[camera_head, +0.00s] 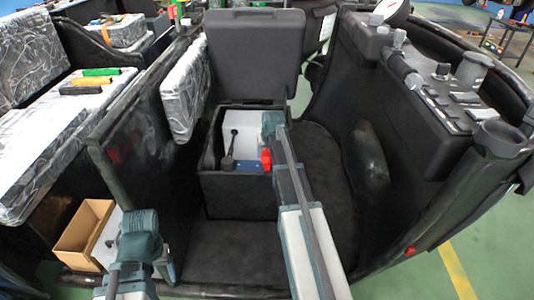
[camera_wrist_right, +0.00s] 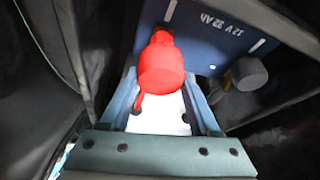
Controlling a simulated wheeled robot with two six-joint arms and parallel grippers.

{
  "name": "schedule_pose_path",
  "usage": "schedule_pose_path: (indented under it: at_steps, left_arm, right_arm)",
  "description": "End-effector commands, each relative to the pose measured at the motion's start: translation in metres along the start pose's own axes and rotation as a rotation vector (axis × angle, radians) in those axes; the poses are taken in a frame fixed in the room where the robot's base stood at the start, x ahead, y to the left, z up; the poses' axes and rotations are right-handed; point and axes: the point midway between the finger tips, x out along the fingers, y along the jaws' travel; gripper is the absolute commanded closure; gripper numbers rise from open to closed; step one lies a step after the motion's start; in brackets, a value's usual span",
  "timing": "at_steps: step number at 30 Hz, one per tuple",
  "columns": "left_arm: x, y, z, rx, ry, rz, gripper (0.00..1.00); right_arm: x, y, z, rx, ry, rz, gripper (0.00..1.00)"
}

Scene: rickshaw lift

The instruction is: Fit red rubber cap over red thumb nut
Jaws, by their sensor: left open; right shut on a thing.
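The red rubber cap (camera_wrist_right: 162,68) sits between the fingers of my right gripper (camera_wrist_right: 160,82), which is shut on it. In the right wrist view its far, narrower end is close to the blue battery (camera_wrist_right: 215,32) marked 12V 32Ah; I cannot tell whether they touch. In the head view the red piece (camera_head: 266,160) is inside the open black box, beside the blue battery face (camera_head: 246,167). I cannot tell the red thumb nut apart from the cap. My left gripper (camera_head: 163,265) is open, low at the left, away from the box.
The black box (camera_head: 238,188) has its lid (camera_head: 254,52) raised behind it. Its walls stand close around my right gripper. A dark knobbed part (camera_head: 228,160) is left of the battery. A cardboard box (camera_head: 86,235) lies left of my left gripper. The dark floor before the box is clear.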

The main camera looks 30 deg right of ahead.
Motion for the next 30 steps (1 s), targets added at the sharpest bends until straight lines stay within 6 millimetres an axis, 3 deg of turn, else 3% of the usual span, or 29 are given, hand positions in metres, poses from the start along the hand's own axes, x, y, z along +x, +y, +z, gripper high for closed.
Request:
schedule_pose_path:
  at_steps: [30]
  left_arm:
    - [0.0058, 0.0006, -0.0003, 0.0, 0.0, 0.0, 0.29]
  right_arm:
    - [0.0054, -0.0002, 0.0021, 0.0, 0.0, 0.0, 0.9]
